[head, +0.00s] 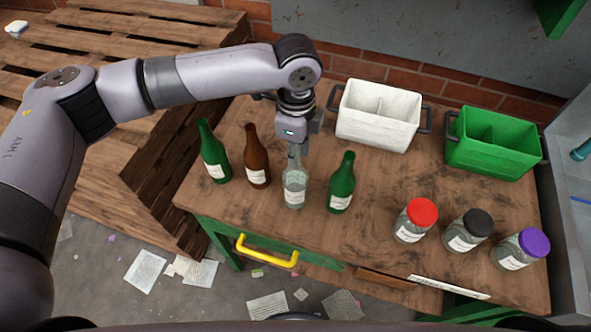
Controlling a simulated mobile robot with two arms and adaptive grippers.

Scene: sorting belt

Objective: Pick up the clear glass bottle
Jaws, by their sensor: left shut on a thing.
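The clear glass bottle (294,191) stands upright on the wooden table, with a pale label on its side. My left gripper (294,155) points down over it from above and is shut on its neck. The bottle's top is hidden by the gripper. I cannot tell whether its base touches the table or is slightly above it. My right gripper is not in view.
A green bottle (213,155) and a brown bottle (257,158) stand to the left, another green bottle (342,185) close on the right. Jars with red (422,212), black (478,222) and purple (534,242) lids stand farther right. White (377,130) and green (490,160) crates stand behind.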

